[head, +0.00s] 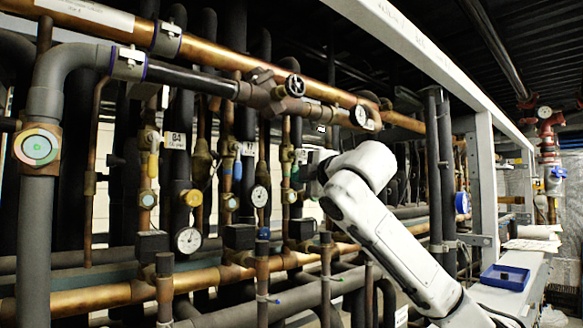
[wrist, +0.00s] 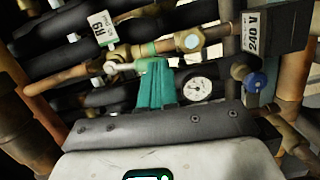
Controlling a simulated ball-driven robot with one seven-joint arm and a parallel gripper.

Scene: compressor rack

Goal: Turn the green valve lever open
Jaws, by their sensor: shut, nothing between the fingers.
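In the wrist view, the pale green valve lever (wrist: 122,66) lies beside a copper pipe, at a slight angle to it, with its rounded end to the left. My gripper (wrist: 153,63) has its teal fingers together and empty. The fingertips overlap the lever's right end in this view; I cannot tell whether they touch it. They hide part of the lever and its pivot. In the head view, my white arm reaches into the rack from the lower right, and its bulk hides the gripper and most of the area around it.
A pressure gauge (wrist: 197,88) and a blue knob (wrist: 255,82) sit right of the fingers. A tag marked R9 (wrist: 102,27) hangs left, a 240 V box (wrist: 262,32) right. Dense pipes fill the rack. A blue tray (head: 505,277) lies on a ledge at right.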

